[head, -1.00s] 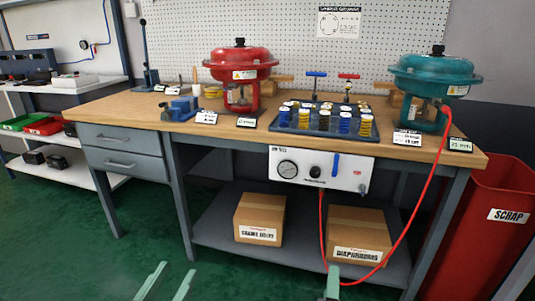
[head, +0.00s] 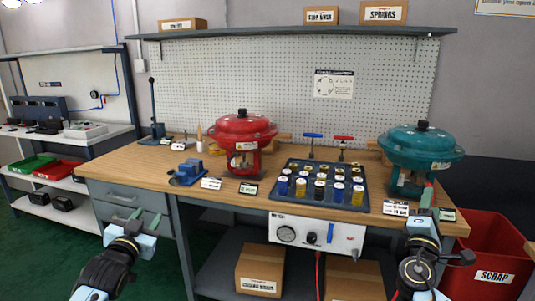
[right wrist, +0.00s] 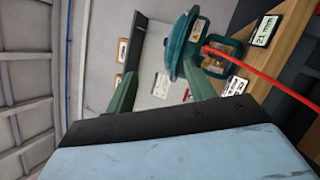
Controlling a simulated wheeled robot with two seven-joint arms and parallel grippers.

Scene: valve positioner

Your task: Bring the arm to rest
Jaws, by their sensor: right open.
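My left gripper (head: 140,222) is in the lower left of the head view, in front of the drawers; its two green fingers are apart with nothing between them. My right gripper (head: 424,211) is at the lower right, in front of the bench's right end and below the teal actuator (head: 421,147). In the right wrist view its green fingers stand wide apart and empty. The teal actuator shows beyond them in that view (right wrist: 182,48). A red actuator (head: 242,140) stands on the bench, left of a dark tray (head: 283,203) holding several blue and yellow cylinders.
The wooden bench (head: 145,172) spans the middle. A panel with a gauge (head: 316,234) hangs on its front edge. A red scrap bin (head: 490,256) stands at the right. A box (head: 260,271) sits on the lower shelf. Green floor is free at the lower left.

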